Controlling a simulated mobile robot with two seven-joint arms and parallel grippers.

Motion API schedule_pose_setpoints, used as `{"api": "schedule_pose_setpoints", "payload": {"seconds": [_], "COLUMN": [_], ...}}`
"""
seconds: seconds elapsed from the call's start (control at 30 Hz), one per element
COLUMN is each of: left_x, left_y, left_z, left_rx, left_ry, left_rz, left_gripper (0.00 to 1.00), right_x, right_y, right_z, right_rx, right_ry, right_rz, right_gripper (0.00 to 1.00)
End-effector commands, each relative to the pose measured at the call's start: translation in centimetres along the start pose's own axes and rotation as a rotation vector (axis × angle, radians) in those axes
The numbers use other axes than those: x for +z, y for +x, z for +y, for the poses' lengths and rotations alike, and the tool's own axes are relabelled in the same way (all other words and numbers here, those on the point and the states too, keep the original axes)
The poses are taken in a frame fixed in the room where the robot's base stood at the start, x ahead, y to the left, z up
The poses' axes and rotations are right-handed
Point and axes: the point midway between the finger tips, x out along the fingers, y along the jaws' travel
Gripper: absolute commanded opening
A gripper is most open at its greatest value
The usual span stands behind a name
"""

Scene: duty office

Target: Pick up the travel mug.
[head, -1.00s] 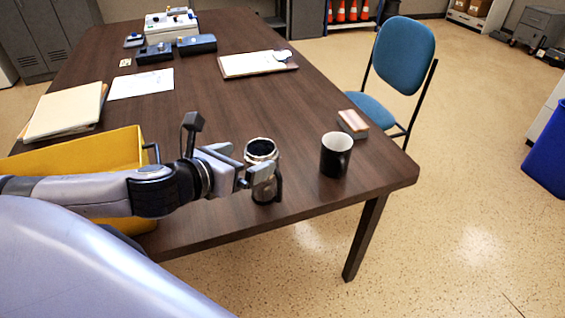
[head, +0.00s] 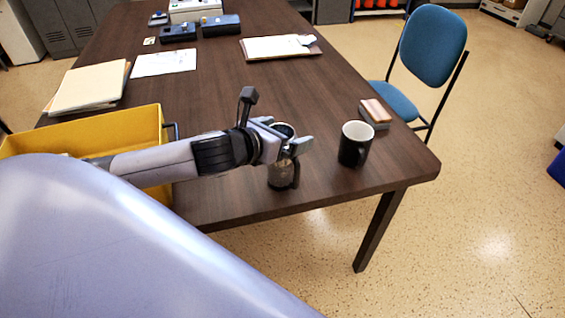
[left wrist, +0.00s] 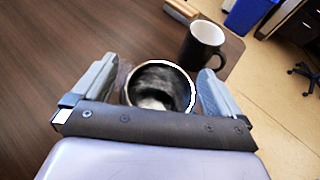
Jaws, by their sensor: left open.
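The travel mug (head: 282,176) is a dark, metal-rimmed cup standing upright near the table's front edge, its handle toward the right. In the left wrist view its open top (left wrist: 158,88) lies between the two fingers. My left gripper (head: 291,141) is open, with its fingers on either side of the mug's upper part; it also shows in the left wrist view (left wrist: 158,74). I cannot tell whether either finger touches the mug. The gripper hides part of the rim in the head view. My right gripper is not in view.
A black mug (head: 355,145) with a pale inside stands just right of the travel mug. A small block (head: 376,112) lies behind it. A yellow bin (head: 140,122) sits at the left. Papers (head: 165,62) and a clipboard (head: 275,48) lie farther back on the table (head: 225,90).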

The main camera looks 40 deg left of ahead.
Motion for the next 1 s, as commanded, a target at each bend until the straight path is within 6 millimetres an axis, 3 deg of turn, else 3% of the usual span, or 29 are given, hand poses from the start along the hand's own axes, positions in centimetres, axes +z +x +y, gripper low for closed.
{"api": "schedule_pose_setpoints", "payload": {"seconds": [0.23, 0.4, 0.5, 0.77, 1.0], "left_x": [0.0, 0.0, 0.1, 0.3, 2.5], "left_y": [0.1, 0.1, 0.1, 0.0, -0.9], "left_z": [0.0, 0.0, 0.0, 0.0, 0.0], "left_rx": [0.000, 0.000, -0.001, -0.001, 0.000], "left_ry": [0.001, 0.000, 0.001, 0.001, 0.003], "left_rz": [0.000, 0.000, -0.003, -0.003, -0.007], "left_gripper": [0.97, 0.41, 0.15, 0.15, 0.15], "right_x": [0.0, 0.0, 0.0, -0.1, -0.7], "right_y": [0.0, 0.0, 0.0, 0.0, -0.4], "right_z": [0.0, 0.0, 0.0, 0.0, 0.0], "right_rx": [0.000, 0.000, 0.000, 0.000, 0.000], "right_ry": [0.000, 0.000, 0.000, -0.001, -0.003], "right_rz": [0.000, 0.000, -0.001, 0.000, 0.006], "right_gripper": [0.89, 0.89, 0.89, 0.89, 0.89]}}
